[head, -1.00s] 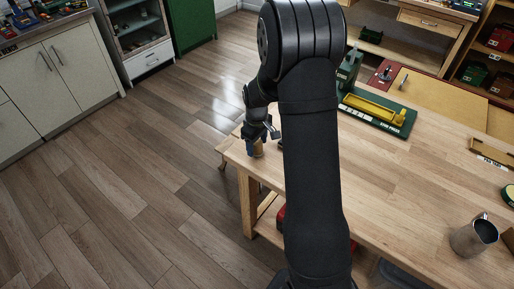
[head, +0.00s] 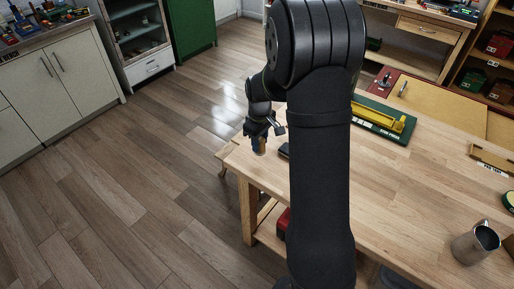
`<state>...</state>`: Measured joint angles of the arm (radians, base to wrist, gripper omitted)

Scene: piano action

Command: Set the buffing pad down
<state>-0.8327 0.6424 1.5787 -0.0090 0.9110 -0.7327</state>
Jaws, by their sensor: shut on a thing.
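My gripper (head: 259,136) is at the left end of the wooden workbench (head: 400,180), close to its corner. It is shut on a small tan and blue piece, the buffing pad (head: 260,146), which points downward. I cannot tell whether the pad touches the bench top. A dark flat object (head: 284,151) lies just right of the gripper, partly hidden by my arm.
A green press board with a yellow part (head: 382,116) lies at the back of the bench. A tan pad tray (head: 490,158) and a metal pitcher (head: 476,243) are at the right. My arm hides the middle left of the bench. Bare wood lies between.

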